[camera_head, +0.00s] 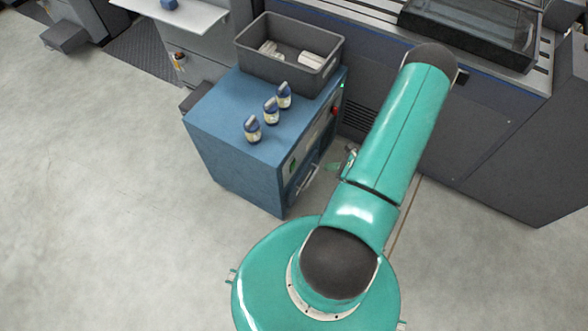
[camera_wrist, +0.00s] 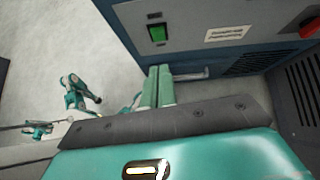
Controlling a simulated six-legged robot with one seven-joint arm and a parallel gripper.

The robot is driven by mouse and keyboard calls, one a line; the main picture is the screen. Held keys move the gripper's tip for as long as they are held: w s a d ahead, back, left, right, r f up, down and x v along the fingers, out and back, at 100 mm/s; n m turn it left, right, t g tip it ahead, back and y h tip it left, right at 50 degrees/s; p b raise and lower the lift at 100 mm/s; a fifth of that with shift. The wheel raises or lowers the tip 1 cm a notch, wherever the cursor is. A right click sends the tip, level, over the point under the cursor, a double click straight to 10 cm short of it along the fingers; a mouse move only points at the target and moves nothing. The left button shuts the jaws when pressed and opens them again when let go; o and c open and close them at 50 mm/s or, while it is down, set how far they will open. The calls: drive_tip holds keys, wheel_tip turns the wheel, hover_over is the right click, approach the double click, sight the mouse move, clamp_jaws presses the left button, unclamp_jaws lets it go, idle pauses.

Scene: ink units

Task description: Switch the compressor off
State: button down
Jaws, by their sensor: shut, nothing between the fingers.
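The compressor appears to be the blue cabinet (camera_head: 225,140) in the middle of the head view. Its front panel fills the top of the wrist view (camera_wrist: 190,18). A green switch (camera_wrist: 156,34) sits in a dark frame on that panel; it also shows in the head view (camera_head: 292,168). I cannot tell which way it is set. My gripper (camera_wrist: 158,72) is shut and empty, its green fingers just below the switch in the picture. I cannot tell whether they touch the panel. In the head view my arm hides most of the gripper.
A red knob (camera_wrist: 310,28) is at the panel's right, beyond a pale label (camera_wrist: 227,34). On the cabinet stand three blue-capped bottles (camera_head: 271,110) and a grey crate (camera_head: 268,63) with pale items. A large grey machine (camera_head: 490,130) stands behind. The floor at left is clear.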

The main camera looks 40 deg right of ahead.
wheel_tip(320, 180, down, 2)
drive_tip(key=a+m, duration=0.1)
approach(294, 165)
drive_tip(key=shift+s+d+f+x, duration=0.1)
drive_tip(key=shift+s+f+x, duration=0.1)
drive_tip(key=shift+x, duration=1)
drive_tip(key=shift+s+d+f+x, duration=0.1)
drive_tip(key=shift+d+f+x, duration=0.1)
drive_tip(key=shift+x, duration=1.05)
drive_tip(key=shift+s+d+f+x, duration=0.1)
drive_tip(key=shift+f+x, duration=0.1)
drive_tip(key=shift+x, duration=1)
drive_tip(key=shift+w+a+r, duration=0.1)
drive_tip(key=shift+w+a, duration=0.1)
drive_tip(key=shift+w, duration=0.15)
